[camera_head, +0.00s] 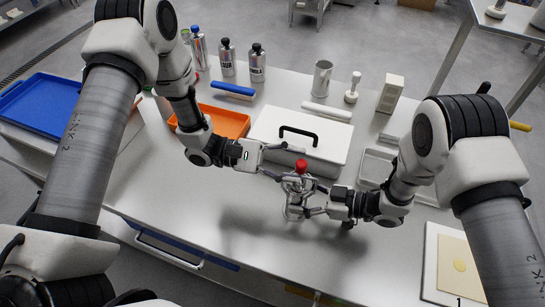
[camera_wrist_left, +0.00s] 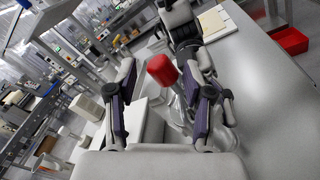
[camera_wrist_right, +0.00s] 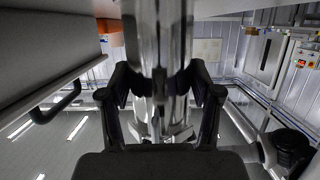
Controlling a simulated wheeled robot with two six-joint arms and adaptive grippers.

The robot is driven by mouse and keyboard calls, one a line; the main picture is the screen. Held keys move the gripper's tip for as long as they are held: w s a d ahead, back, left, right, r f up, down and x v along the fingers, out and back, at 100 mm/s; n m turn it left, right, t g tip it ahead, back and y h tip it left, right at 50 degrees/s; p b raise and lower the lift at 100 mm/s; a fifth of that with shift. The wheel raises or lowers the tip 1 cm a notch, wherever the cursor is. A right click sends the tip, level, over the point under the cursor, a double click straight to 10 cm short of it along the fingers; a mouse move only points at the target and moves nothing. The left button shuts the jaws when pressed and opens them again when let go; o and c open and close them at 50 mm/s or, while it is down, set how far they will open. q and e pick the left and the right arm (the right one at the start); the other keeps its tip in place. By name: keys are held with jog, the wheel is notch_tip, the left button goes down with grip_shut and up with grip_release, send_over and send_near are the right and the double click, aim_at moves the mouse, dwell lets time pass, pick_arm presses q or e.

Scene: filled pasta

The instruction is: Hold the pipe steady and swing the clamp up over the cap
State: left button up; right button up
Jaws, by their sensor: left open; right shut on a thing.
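The shiny metal pipe (camera_head: 295,206) stands upright near the table's front, with a red part (camera_head: 301,166) at its top. That red part also shows in the left wrist view (camera_wrist_left: 162,70). Metal clamp parts (camera_head: 292,184) sit just below it; their exact pose is hard to make out. My right gripper (camera_head: 311,199) is shut on the pipe from the right, and the pipe (camera_wrist_right: 156,45) runs between its fingers in the right wrist view. My left gripper (camera_head: 281,161) is open at the upper left of the pipe, its fingers beside the red part.
A white case (camera_head: 325,150) with a black handle lies just behind the pipe. An orange tray (camera_head: 228,121), bottles (camera_head: 257,63), a metal cup (camera_head: 322,77) and a white box (camera_head: 390,94) stand farther back. The front left tabletop is clear.

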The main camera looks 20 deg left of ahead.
pick_arm(q)
jog(key=s+a, duration=0.1)
jog(key=a, duration=0.9)
jog(key=shift+s, duration=0.2)
pick_arm(e)
jog(key=o, duration=1.4)
jog(key=shift+w, duration=0.1)
